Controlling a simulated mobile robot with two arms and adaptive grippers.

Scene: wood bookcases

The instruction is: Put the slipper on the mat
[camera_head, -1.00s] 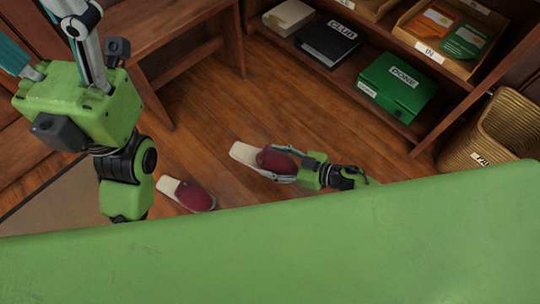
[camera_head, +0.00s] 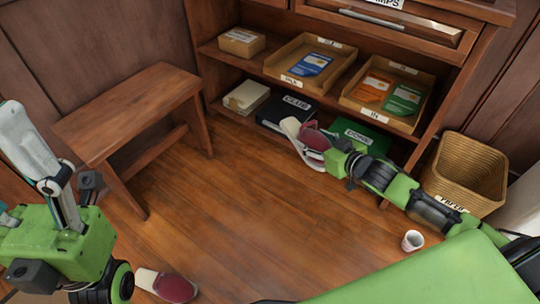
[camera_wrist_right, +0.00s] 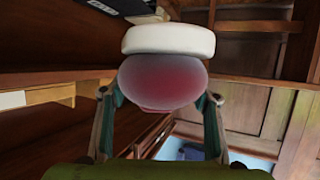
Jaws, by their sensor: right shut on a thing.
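My right gripper (camera_head: 337,150) is shut on a slipper (camera_head: 316,137) with a red upper and pale sole, held raised in front of the bookcase. The wrist view shows the slipper (camera_wrist_right: 165,80) between the two fingers (camera_wrist_right: 160,115). A second, matching slipper (camera_head: 174,287) lies on the floor at the lower left, near my left arm. My left gripper (camera_head: 22,165) is at the left edge, fingers pointing up and spread, with nothing seen between them; one finger is mostly cut off. No mat shows now.
The bookcase (camera_head: 232,57) holds trays, boxes and a black binder (camera_head: 287,113). A wooden bench (camera_head: 125,108) stands left. The middle floor (camera_head: 225,200) is clear.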

